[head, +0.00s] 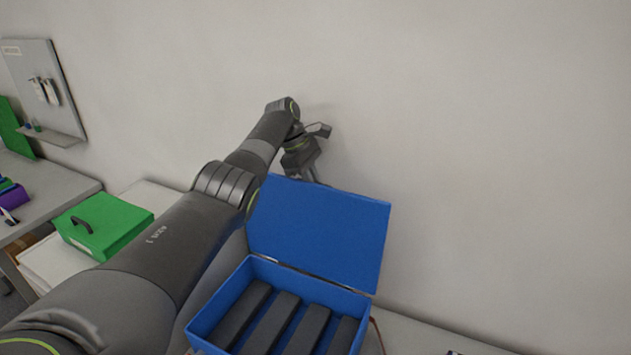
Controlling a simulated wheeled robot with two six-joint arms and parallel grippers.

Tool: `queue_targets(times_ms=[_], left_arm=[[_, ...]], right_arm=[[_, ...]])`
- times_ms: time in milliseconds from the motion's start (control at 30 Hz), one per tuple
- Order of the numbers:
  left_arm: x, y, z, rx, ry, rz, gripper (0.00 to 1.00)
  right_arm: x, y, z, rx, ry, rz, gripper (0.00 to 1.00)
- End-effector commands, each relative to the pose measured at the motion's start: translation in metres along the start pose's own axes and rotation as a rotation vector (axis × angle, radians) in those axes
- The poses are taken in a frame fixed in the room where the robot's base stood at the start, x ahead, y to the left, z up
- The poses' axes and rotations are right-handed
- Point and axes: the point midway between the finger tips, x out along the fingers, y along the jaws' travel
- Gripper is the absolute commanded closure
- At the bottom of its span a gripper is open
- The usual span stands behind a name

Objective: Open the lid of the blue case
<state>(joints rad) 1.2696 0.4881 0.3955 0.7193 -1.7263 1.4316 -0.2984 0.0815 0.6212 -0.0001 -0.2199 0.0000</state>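The blue case (223,300) stands in the lower middle of the head view. Its lid (330,235) is raised and stands up at the back, tilted away from the box. Several dark grey bars (300,330) lie side by side in the case. My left arm crosses in front of the lid's left side. My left gripper (313,174) is at the lid's top left edge, pointing down, its fingertips partly hidden behind the lid. I cannot tell whether it touches the lid or how far its fingers are apart. My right gripper is out of view.
A green case (108,224) with a dark handle sits on a white surface to the left. A grey bench (55,195) and a wall panel (45,85) with tools are farther left. A plain wall rises behind the blue case.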

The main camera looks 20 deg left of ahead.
Motion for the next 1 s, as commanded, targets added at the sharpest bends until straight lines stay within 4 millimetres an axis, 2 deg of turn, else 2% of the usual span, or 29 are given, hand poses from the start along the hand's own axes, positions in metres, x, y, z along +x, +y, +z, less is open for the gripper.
queue_targets(times_ms=[33, 333, 367, 433, 733, 867, 1000], left_arm=[[0.005, -0.003, -0.002, -0.005, 0.001, -0.012, 1.0], [0.007, -0.003, -0.002, -0.006, 0.0, -0.015, 1.0], [0.007, -0.004, -0.003, -0.006, 0.0, -0.015, 0.86], [0.006, -0.003, -0.002, -0.006, 0.0, -0.015, 0.79], [0.001, -0.001, -0.001, -0.003, 0.0, -0.007, 0.79], [-0.012, 0.0, 0.002, -0.002, 0.0, -0.004, 0.79], [-0.04, 0.002, 0.007, 0.001, 0.0, -0.003, 0.79]], right_arm=[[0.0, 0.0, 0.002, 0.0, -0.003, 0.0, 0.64], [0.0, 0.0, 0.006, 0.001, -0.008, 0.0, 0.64], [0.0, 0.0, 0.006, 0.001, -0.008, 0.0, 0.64], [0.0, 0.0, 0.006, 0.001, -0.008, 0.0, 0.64], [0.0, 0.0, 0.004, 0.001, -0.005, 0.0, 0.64], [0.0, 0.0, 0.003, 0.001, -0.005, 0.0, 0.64], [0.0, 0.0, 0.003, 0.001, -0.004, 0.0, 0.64]])
